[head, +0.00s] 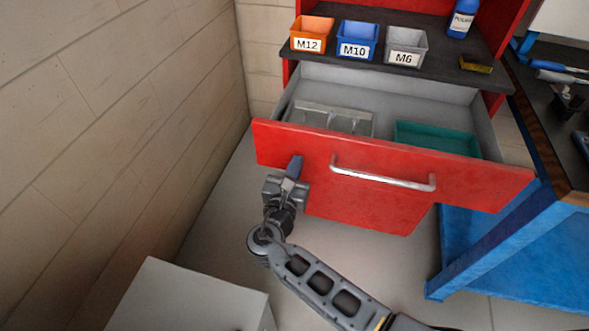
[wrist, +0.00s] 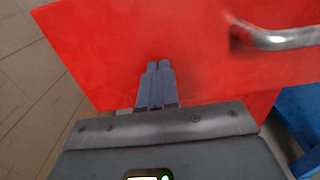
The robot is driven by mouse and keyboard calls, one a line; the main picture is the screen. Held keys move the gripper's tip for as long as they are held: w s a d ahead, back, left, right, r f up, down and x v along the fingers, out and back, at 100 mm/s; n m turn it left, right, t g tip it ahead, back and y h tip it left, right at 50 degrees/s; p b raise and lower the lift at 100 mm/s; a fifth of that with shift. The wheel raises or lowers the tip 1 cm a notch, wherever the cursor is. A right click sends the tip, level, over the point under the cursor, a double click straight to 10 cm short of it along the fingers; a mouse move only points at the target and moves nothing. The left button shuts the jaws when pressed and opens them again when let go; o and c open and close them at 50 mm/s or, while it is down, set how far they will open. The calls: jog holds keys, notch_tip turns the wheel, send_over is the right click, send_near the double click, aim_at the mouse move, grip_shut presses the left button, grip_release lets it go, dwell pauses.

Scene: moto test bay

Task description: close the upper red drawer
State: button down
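The upper red drawer (head: 290,146) stands pulled out of the red cabinet, and its inside shows from above. Its silver bar handle (head: 385,180) runs across the front; the handle's left end also shows in the wrist view (wrist: 275,38). My gripper (head: 294,164) is in front of the drawer's left part, left of the handle. In the wrist view my gripper's fingers (wrist: 158,68) are together, with nothing between them, and point at the red front (wrist: 110,40). I cannot tell whether the fingertips touch it.
The drawer holds a grey divided tray (head: 325,117) and a teal tray (head: 437,138). Orange, blue and grey bins stand on the dark top (head: 430,65). A blue workbench (head: 510,235) is at right, a wall (head: 110,120) at left, a grey box (head: 190,298) in front.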

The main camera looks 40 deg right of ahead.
jog(key=b, duration=1.1)
send_near(321, 97)
jog(key=d+r, duration=0.1)
jog(key=w+d+r, duration=0.1)
jog(key=d+r, duration=0.1)
jog(key=r, duration=0.1)
jog(key=shift+w+d+r, duration=0.1)
jog(key=shift+w+d, duration=0.25)
jog(key=shift+w, duration=0.05)
jog(key=shift+w+d+r, duration=0.15)
jog(key=shift+d+r, duration=0.1)
jog(key=shift+r, duration=0.1)
jog(key=shift+a, duration=0.1)
jog(key=v, duration=0.4)
jog(key=p+v, duration=0.1)
jog(key=v, duration=0.4)
jog(key=p+v, duration=0.1)
jog(key=v, duration=0.4)
jog(key=shift+a+f, duration=0.1)
jog(key=shift+f, duration=0.25)
